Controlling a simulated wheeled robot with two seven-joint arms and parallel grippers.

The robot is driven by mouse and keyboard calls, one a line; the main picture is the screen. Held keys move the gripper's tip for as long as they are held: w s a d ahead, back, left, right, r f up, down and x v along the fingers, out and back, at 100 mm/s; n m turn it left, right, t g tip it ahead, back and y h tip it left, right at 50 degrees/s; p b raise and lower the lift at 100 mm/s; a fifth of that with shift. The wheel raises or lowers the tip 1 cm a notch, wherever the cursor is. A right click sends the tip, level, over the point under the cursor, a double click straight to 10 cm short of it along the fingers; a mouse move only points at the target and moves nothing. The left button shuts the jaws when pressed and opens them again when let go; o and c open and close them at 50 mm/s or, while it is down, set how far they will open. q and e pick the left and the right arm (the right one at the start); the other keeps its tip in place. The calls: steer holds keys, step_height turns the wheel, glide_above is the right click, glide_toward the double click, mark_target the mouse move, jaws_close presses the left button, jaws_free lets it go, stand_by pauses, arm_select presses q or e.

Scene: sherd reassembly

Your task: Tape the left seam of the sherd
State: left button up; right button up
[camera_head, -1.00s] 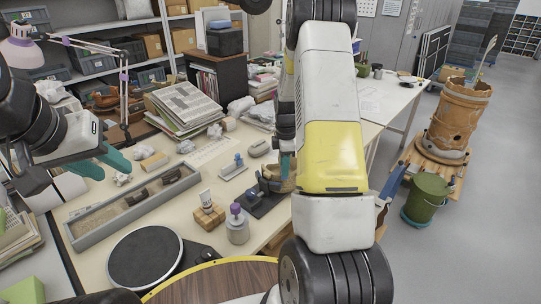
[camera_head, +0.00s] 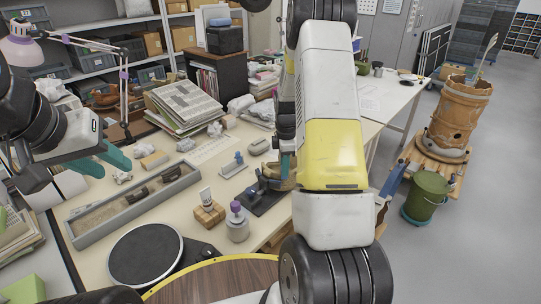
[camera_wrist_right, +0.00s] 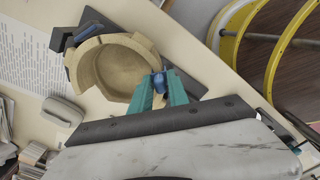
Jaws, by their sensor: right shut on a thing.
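A tan, bowl-shaped vessel (camera_wrist_right: 118,70) sits on a dark stand (camera_wrist_right: 82,32) in the right wrist view. Its wall looks stepped at the upper left; I cannot make out a separate sherd or its seams clearly. My right gripper (camera_wrist_right: 160,84) is at the vessel's rim, shut on a small blue piece (camera_wrist_right: 161,80) beside the wall. In the head view the vessel (camera_head: 280,176) is partly hidden behind my right arm. My left gripper (camera_head: 104,162) is open and empty above the left part of the table, far from the vessel.
A small blue-topped holder (camera_head: 239,159) stands left of the vessel. A wooden block (camera_head: 208,215), a purple-capped bottle (camera_head: 237,226) and a black turntable (camera_head: 146,257) are nearer. A long grey tray (camera_head: 95,222) lies at left. Newspapers (camera_head: 185,105) are stacked behind.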

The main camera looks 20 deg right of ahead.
steer(key=shift+f, duration=0.25)
stand_by(0.3)
steer(key=o, duration=0.9)
step_height(320, 180, up, 8)
steer(key=shift+f, duration=0.1)
stand_by(0.4)
